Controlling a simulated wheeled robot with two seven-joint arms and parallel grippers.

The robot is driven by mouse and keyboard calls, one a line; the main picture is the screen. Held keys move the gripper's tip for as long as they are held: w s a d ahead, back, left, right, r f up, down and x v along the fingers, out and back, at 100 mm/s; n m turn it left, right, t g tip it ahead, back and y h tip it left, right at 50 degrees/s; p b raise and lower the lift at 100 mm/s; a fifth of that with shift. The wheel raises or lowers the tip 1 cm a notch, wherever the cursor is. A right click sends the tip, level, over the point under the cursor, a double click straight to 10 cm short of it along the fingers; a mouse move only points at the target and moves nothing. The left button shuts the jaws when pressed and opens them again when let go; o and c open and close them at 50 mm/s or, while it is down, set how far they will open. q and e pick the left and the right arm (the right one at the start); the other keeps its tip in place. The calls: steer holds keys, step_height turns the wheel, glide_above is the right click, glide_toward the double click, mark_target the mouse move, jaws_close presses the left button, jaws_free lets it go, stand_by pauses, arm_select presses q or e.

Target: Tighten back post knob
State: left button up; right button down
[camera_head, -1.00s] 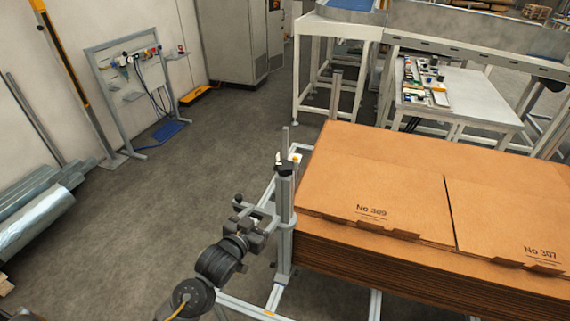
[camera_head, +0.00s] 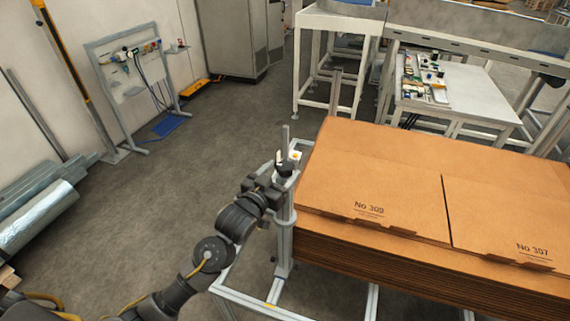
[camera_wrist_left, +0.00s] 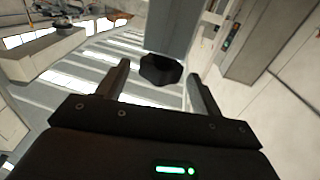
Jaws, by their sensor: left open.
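A grey upright post (camera_head: 285,222) stands at the left corner of the cardboard stack, with a thinner rod rising from its top. A black knob (camera_wrist_left: 160,69) sits at the post's lower end in the left wrist view. In the head view, a dark part (camera_head: 285,169) shows near the post top, partly hidden by my gripper. My left gripper (camera_head: 273,180) is at the post's upper part. In the left wrist view its two fingers (camera_wrist_left: 157,75) are apart, with the knob between and just beyond their tips; contact cannot be told. My right gripper is out of view.
The stack of flat cardboard boxes (camera_head: 385,185) fills the right, close to the post. A low frame (camera_head: 245,296) runs below. Another thin post (camera_head: 334,92) stands behind the stack. A white table (camera_head: 470,100) holds small parts. The floor (camera_head: 160,210) to the left is clear.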

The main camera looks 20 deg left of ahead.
arm_select(q)
steer(key=shift+x, duration=0.95)
steer(key=shift+w, duration=0.2)
steer(key=c, duration=0.9)
steer(key=shift+c, duration=0.2)
